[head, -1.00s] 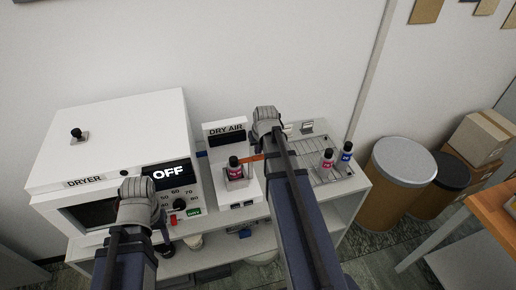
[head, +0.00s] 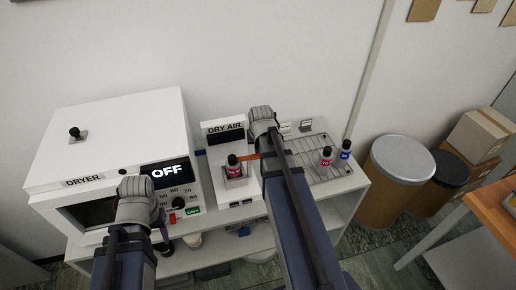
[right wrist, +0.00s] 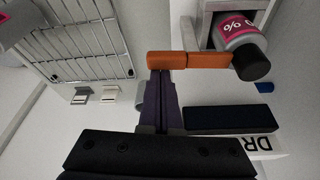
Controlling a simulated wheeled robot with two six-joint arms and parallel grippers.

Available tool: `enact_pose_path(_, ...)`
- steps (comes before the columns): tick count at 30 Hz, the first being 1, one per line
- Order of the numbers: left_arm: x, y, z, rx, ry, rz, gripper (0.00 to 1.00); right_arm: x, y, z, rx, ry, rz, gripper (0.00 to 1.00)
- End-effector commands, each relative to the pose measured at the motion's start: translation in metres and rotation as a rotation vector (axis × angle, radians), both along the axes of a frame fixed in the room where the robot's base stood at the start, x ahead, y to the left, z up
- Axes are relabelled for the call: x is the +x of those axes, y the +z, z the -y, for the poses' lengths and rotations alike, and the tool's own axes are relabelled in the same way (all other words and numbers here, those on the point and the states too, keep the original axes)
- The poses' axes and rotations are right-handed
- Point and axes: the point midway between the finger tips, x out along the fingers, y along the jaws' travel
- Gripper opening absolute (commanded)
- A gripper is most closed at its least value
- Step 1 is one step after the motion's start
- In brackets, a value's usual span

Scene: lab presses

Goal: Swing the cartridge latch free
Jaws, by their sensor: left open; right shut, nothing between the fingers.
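The cartridge (head: 234,169), a bottle with a magenta label and black cap, sits in the holder of the white DRY AIR unit (head: 223,138). The orange latch (head: 249,156) reaches across beside its cap. In the right wrist view the latch (right wrist: 188,60) is a bar whose end lies close to the black cap (right wrist: 251,62). My right gripper (right wrist: 166,82) is shut and empty, its fingertips right at the latch; I cannot tell if they touch. In the head view its fingers are hidden behind my arm. My left gripper (head: 164,238) is open in front of the dryer, partly hidden.
The white dryer (head: 110,135) reading OFF stands left of the unit. Drums (head: 400,175) and boxes stand on the floor further right.

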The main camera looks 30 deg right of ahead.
Motion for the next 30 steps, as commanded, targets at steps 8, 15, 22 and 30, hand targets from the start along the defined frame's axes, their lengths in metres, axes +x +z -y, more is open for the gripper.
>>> enact_pose_path(8,0.000,0.000,0.000,0.000,0.000,0.000,0.50,-0.008,0.000,-0.001,0.000,-0.172,-0.001,0.00)
enact_pose_path(15,0.000,0.000,0.000,0.000,0.000,0.000,0.50,-0.016,0.000,-0.004,0.000,-0.395,-0.001,0.00)
enact_pose_path(22,0.000,0.000,0.000,0.000,0.000,0.000,0.50,-0.023,0.000,-0.008,-0.001,-0.614,-0.001,0.00)
enact_pose_path(30,0.000,0.000,0.000,0.000,0.000,0.000,0.50,-0.030,0.000,-0.015,0.000,-0.870,-0.001,0.00)
